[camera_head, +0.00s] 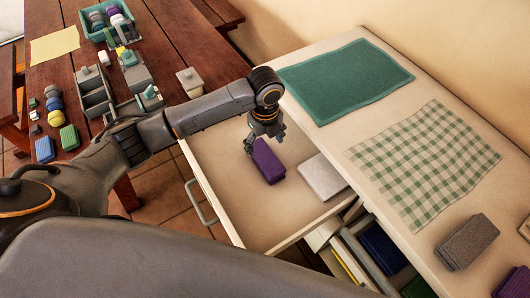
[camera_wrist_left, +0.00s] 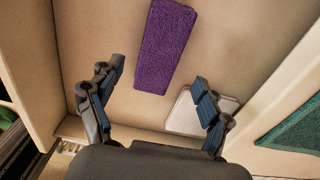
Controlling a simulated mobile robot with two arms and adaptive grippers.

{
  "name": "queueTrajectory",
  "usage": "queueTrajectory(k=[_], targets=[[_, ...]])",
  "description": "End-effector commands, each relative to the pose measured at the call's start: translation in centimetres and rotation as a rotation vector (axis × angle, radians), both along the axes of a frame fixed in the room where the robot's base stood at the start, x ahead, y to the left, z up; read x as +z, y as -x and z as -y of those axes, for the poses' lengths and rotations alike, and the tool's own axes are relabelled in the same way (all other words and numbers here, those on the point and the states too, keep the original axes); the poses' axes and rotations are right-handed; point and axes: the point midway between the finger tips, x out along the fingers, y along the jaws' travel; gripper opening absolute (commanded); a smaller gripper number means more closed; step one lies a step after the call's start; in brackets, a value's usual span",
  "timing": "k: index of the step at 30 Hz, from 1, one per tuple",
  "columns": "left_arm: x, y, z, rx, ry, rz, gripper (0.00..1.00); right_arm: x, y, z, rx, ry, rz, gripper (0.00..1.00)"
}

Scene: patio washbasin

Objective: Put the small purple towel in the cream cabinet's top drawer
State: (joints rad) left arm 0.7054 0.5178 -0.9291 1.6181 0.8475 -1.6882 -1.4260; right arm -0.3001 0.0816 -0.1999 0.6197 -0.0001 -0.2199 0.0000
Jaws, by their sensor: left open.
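The small purple towel (camera_head: 267,161) is a folded block lying in the open top drawer (camera_head: 262,213) of the cream cabinet (camera_head: 332,143). In the left wrist view the towel (camera_wrist_left: 166,45) lies flat on the drawer floor, beyond my fingertips. My left gripper (camera_head: 262,140) is over the drawer by the towel, and it hides part of the towel's far end in the head view. In the left wrist view its fingers (camera_wrist_left: 157,83) are spread wide with nothing between them. My right gripper is not in view.
A white folded item (camera_head: 321,177) also lies in the drawer, right of the towel. A teal mat (camera_head: 345,80), a green checked cloth (camera_head: 425,164) and a grey block (camera_head: 467,242) lie on the cabinet top. A wooden table (camera_head: 150,37) with bins and rolled towels stands at left.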

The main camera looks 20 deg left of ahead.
Motion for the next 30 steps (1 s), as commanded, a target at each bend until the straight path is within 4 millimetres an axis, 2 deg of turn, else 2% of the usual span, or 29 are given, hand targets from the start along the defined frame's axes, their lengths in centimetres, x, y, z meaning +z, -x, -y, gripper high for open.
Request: queueTrajectory(k=[3, 9, 25, 28, 30], targets=[[2.1, -0.1, 0.0, 0.0, 0.0, 0.002, 0.78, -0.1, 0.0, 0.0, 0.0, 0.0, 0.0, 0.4], [3.7, 0.0, 0.0, 0.0, -0.001, -0.001, 0.78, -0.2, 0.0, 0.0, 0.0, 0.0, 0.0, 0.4], [3.8, 0.0, -0.1, 0.003, 0.0, -0.002, 0.78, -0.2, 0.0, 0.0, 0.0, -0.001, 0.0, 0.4], [3.4, 0.3, -0.9, 0.028, 0.003, -0.012, 0.78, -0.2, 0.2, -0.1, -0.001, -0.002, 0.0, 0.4], [2.8, 0.9, -2.1, 0.067, 0.009, -0.026, 0.78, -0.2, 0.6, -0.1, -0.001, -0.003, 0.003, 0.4]])
